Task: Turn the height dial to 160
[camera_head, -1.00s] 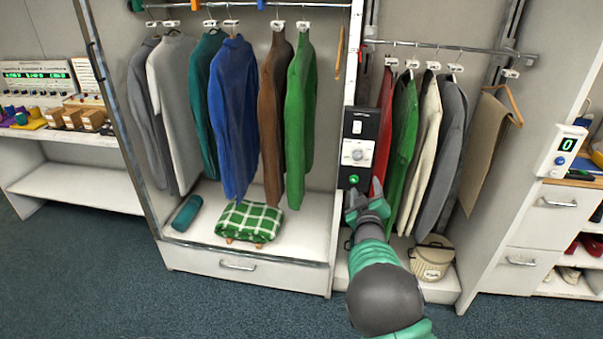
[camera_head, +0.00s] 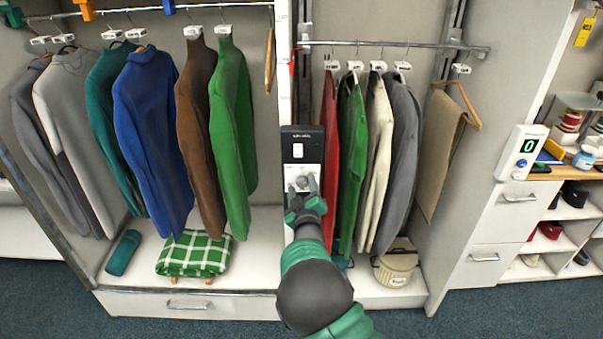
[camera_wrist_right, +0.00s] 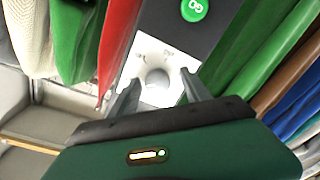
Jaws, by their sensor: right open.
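The height dial (camera_head: 301,183) is a round grey knob on a white plate, on a black control panel (camera_head: 290,133) fixed to the upright between the two hanging bays. In the right wrist view the dial (camera_wrist_right: 157,79) lies between the fingertips. My right gripper (camera_head: 303,188) is open in front of the panel, one finger to each side of the dial; its fingers (camera_wrist_right: 158,77) also show in the wrist view. I cannot tell whether they touch it. The dial's scale is too small to read. My left gripper is out of view.
A green GO button (camera_wrist_right: 194,8) sits on the panel beside the dial plate. A red garment (camera_head: 328,150) hangs close on the right, a green sweater (camera_head: 232,130) on the left. A white unit (camera_head: 522,155) at right displays 0. A drawer (camera_head: 190,303) runs below.

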